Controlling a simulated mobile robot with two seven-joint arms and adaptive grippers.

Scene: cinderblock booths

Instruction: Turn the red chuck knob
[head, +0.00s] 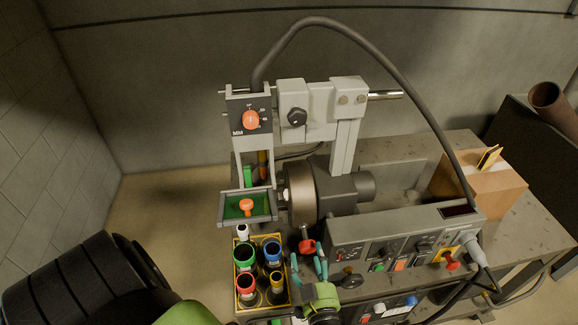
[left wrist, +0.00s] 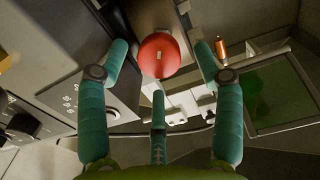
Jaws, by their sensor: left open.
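The red chuck knob (head: 306,246) sticks out at the front of the machine, below the round metal chuck (head: 302,193). In the left wrist view the knob (left wrist: 160,56) is a round red cap with a small pale mark. My left gripper (head: 308,268) is open, just in front of the knob. In the left wrist view its teal fingers (left wrist: 161,62) stand on both sides of the knob, with visible gaps, and a third finger is below it. Nothing is held. My right gripper is not in view.
A yellow-edged rack (head: 287,301) of coloured cylinders stands left of the gripper. A grey control panel (head: 405,238) with buttons and knobs is close on the right. Above are a green tray (head: 232,211) with an orange knob and a thick black cable (head: 384,67). A cardboard box (head: 500,189) stands farther right.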

